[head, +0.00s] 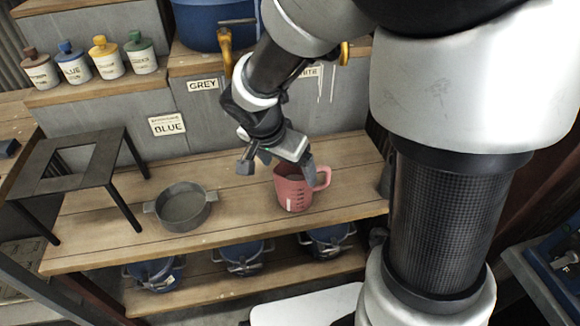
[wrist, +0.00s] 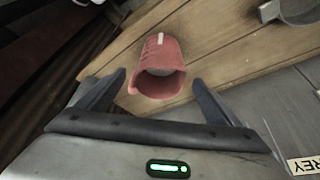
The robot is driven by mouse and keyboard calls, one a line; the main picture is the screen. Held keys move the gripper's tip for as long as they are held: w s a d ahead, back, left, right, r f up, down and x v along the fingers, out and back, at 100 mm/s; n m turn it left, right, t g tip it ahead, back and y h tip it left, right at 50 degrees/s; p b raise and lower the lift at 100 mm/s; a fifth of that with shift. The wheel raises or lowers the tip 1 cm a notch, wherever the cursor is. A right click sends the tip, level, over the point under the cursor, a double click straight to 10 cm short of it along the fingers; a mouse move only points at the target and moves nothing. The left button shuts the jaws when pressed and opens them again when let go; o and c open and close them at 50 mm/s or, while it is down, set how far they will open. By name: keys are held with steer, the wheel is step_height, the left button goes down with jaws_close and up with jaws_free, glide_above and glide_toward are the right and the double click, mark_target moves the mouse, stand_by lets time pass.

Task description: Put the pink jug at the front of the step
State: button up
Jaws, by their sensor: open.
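The pink jug (head: 294,190) stands upright on the wooden step (head: 236,216), right of its middle, with its handle to the right in the head view. White marks show on its side. It also shows in the wrist view (wrist: 160,66), with its open mouth facing the camera. My gripper (head: 278,160) is just behind and above the jug's rim in the head view. In the wrist view my gripper (wrist: 162,88) is open, with one finger to each side of the jug's mouth. I cannot tell whether the fingers touch it.
A grey two-handled pan (head: 183,207) stands left of the jug. A dark metal stand (head: 75,175) is further left. Several blue lidded pots (head: 243,257) sit on the shelf below. Several lidded jars (head: 107,57) and a blue tub (head: 213,25) are on the raised ledges behind.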

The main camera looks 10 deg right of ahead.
steer(key=shift+s+r, duration=0.1)
steer(key=shift+r, duration=0.35)
steer(key=s+d+r+n+t+y, duration=0.2)
steer(key=s+r+n, duration=0.7)
steer(key=s+r, duration=0.5)
steer(key=shift+s+d+r+y, duration=0.3)
steer(key=shift+s+d+y, duration=0.15)
steer(key=shift+s+y, duration=0.15)
step_height(320, 180, up, 21)
steer(key=p, duration=2.1)
steer(key=shift+r, duration=0.2)
